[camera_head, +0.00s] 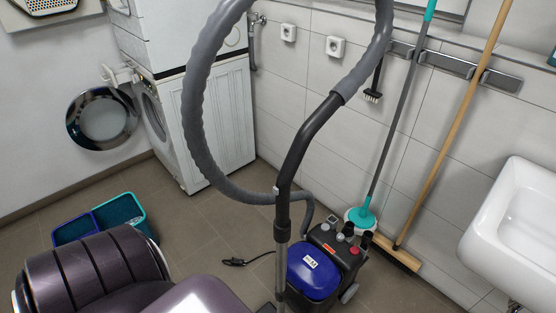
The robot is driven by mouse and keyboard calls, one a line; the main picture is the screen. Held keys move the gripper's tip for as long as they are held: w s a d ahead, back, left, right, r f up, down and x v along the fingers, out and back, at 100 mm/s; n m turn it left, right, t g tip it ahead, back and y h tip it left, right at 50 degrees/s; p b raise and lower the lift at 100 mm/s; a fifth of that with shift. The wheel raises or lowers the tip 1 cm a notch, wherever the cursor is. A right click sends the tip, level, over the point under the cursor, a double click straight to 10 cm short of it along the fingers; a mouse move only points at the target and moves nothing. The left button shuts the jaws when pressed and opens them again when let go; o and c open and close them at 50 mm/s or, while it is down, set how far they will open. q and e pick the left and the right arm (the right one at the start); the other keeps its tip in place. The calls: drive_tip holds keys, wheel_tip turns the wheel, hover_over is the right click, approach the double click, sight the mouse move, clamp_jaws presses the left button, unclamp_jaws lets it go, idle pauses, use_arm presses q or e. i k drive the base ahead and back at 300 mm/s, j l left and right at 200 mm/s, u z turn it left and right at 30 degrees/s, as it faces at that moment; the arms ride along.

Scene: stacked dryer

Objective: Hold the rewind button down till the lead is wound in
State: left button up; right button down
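The vacuum cleaner (314,272) stands on the floor at the bottom centre, with a blue lid and a black body. Its top rear carries a small red round part (354,251) and a reddish rectangular part (331,247); I cannot tell which is the rewind button. A short length of black lead (258,257) lies on the floor left of the vacuum, ending in a plug (234,262). The grey hose (196,110) loops up from the vacuum to a dark wand handle (305,140). Neither of my grippers is in view.
A stacked washer and dryer (217,115) stands at the back left, its round door (101,118) open. A broom (447,130), mop (397,115) and sink (490,220) are right.

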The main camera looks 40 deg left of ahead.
sight(325, 227)
drive_tip(key=i+l+u, duration=0.1)
drive_tip(key=u, duration=0.4)
drive_tip(key=i+l+u, duration=0.15)
drive_tip(key=u, duration=0.3)
drive_tip(key=i+l+u, duration=0.15)
drive_tip(key=u, duration=0.35)
drive_tip(key=l+u, duration=0.25)
drive_tip(key=u, duration=0.25)
drive_tip(key=i+l+u, duration=0.15)
drive_tip(key=l+u, duration=0.15)
